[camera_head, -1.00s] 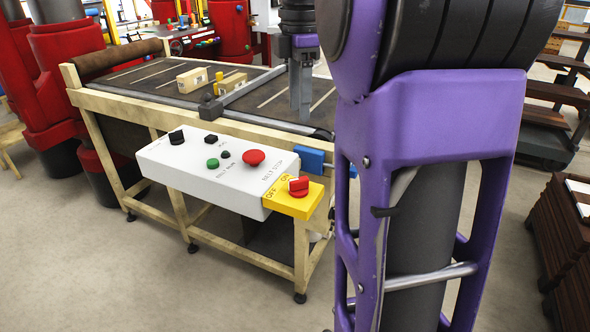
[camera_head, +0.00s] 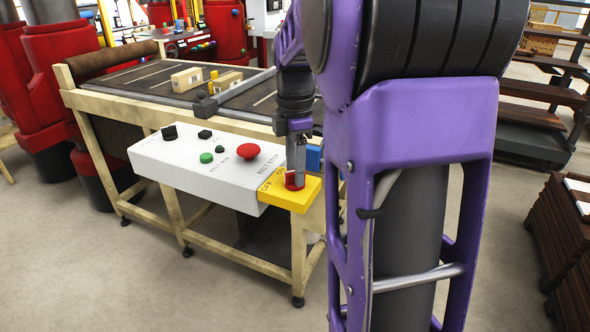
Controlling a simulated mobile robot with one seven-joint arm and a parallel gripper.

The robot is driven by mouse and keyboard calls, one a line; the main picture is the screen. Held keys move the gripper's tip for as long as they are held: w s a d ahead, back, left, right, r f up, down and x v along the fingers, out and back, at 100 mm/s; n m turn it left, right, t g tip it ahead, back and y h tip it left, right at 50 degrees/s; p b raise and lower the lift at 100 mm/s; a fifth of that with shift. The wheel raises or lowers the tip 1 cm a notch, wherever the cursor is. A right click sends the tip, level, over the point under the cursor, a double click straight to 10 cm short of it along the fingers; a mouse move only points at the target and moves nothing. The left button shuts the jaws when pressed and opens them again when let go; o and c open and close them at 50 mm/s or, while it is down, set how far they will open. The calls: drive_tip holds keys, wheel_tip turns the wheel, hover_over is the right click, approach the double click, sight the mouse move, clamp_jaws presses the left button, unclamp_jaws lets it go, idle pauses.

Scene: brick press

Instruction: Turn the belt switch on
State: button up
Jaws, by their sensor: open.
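The belt switch is a red rotary knob (camera_head: 294,181) on a yellow plate (camera_head: 284,200) marked OFF and ON, at the right end of the white control box (camera_head: 195,170). My gripper (camera_head: 296,176) points down at the knob, its grey fingers right over and in front of it. It is open. The fingers hide much of the knob, so I cannot tell which mark it points to or whether the fingers touch it.
The white box also carries a red BELT STOP button (camera_head: 248,151), a green button (camera_head: 206,157) and black knobs. Behind it is the belt table (camera_head: 150,88) with two pale bricks (camera_head: 187,78). A blue block (camera_head: 314,157) sits close beside my gripper.

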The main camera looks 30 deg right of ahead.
drive_tip(key=shift+f, duration=0.1)
clamp_jaws()
drive_tip(key=shift+m, duration=0.3)
drive_tip(key=m+p, duration=0.2)
drive_tip(key=shift+r+m, duration=0.2)
drive_tip(key=shift+m, duration=0.1)
drive_tip(key=m+p, duration=0.2)
drive_tip(key=m, duration=0.3)
drive_tip(key=shift+p, duration=0.4)
drive_tip(key=m+p, duration=0.2)
drive_tip(key=m, duration=0.3)
drive_tip(key=m+p, duration=0.1)
drive_tip(key=m, duration=0.3)
drive_tip(key=shift+f+m, duration=0.15)
drive_tip(key=shift+m, duration=0.15)
